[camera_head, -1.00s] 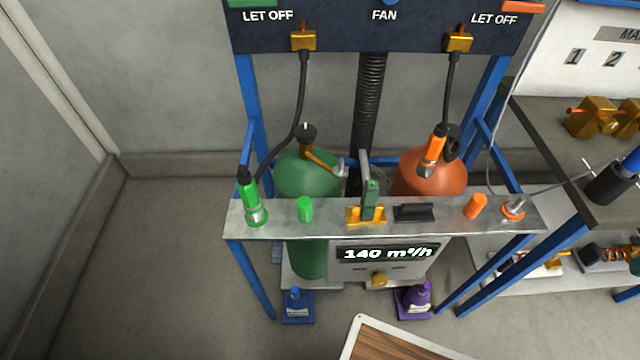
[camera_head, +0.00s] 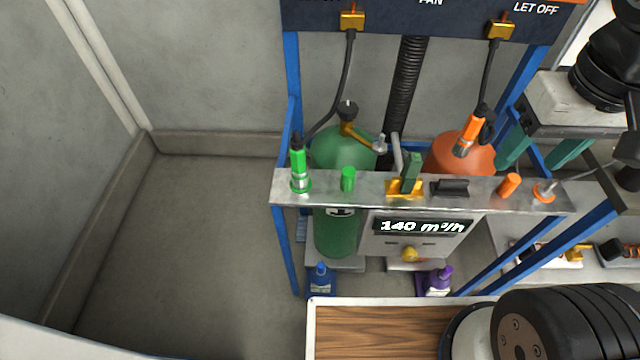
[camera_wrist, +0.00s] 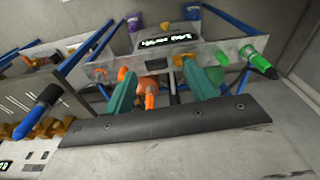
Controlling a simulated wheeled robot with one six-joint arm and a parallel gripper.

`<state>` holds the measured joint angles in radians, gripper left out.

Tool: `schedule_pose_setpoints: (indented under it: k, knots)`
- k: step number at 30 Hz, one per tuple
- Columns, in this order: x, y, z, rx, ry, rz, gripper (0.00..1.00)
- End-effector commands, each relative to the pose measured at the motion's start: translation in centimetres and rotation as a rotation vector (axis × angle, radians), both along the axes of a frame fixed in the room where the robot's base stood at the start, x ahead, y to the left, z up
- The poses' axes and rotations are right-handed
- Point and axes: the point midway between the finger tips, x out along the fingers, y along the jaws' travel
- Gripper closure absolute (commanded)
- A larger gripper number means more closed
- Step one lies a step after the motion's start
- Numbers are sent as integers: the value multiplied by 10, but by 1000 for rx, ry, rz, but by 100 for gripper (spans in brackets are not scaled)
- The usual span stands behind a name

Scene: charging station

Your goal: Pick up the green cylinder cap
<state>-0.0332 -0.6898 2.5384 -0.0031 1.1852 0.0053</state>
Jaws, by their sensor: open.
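The green cylinder cap (camera_head: 348,179) is a small green cup-like piece. It stands on the metal shelf (camera_head: 325,195), right of a green hose connector (camera_head: 299,165). In the wrist view, which is turned upside down, the cap (camera_wrist: 222,58) is right of my gripper's fingertips. My gripper (camera_head: 540,158) is at the right in the head view, well to the right of the cap. In the wrist view my gripper (camera_wrist: 160,74) shows two teal fingers spread apart with nothing held between them.
A green cylinder (camera_head: 335,235) and an orange cylinder (camera_head: 460,155) stand behind the shelf. Open floor (camera_head: 190,225) lies to the left.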

Motion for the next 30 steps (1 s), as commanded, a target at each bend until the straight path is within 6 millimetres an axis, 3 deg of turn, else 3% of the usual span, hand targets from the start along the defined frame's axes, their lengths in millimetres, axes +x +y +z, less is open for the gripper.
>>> schedule_pose_setpoints:
  k: [8, 15, 22, 30]
  knots:
    - [90, 55, -43, -4, 53, 158, 44]
    - [151, 128, -115, -13, 86, 297, 44]
    - [173, 181, -176, -21, 104, 386, 44]
    - [177, 197, -208, -24, 108, 411, 44]
